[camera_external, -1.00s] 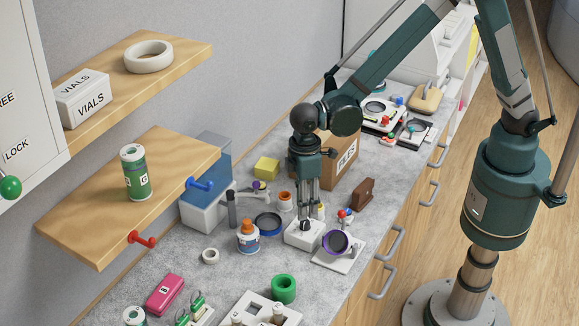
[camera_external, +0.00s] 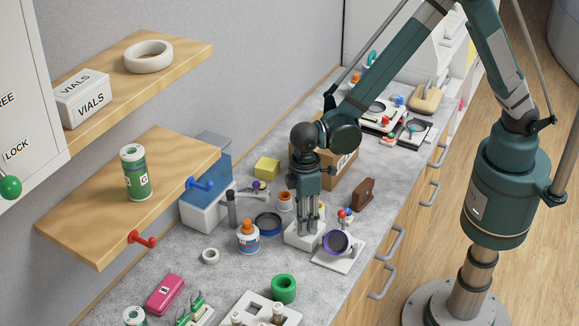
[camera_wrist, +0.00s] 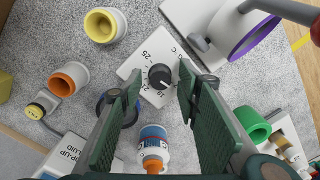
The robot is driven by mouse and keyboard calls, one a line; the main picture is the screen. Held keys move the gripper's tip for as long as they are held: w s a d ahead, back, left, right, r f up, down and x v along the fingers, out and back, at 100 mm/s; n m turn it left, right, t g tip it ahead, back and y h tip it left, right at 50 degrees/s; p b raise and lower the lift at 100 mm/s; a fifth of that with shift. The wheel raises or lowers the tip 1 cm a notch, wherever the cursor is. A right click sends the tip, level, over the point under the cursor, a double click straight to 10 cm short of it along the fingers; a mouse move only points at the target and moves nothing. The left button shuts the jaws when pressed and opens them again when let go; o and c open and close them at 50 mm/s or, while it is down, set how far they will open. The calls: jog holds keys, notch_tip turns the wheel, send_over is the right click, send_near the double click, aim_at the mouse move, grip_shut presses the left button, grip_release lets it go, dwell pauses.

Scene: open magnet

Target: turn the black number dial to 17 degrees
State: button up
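The black number dial (camera_wrist: 160,76) is a round knob on a white base (camera_wrist: 135,67) with printed numbers; 25, 21 and 19 can be partly read. A light pointer mark shows on the knob, but its exact reading is too small to tell. My gripper (camera_wrist: 158,78) is open, with one green-padded finger on each side of the knob and a gap visible on both sides. In the external view my gripper (camera_external: 307,228) points down at the white dial base (camera_external: 292,239), and its fingers hide the knob.
A purple-rimmed round piece on a white plate (camera_external: 337,243) stands close to the right of the dial base. A white bottle with an orange cap (camera_external: 247,238), a blue ring (camera_external: 268,223) and an orange-and-white cup (camera_external: 285,201) are close on the left.

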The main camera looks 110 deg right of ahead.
jog(key=c, duration=0.9)
jog(key=shift+m+b, duration=0.6)
jog(key=shift+b, duration=0.1)
jog(key=o, duration=0.9)
jog(key=shift+r, duration=0.15)
notch_tip(320, 180, up, 12)
jog(key=shift+d, duration=0.25)
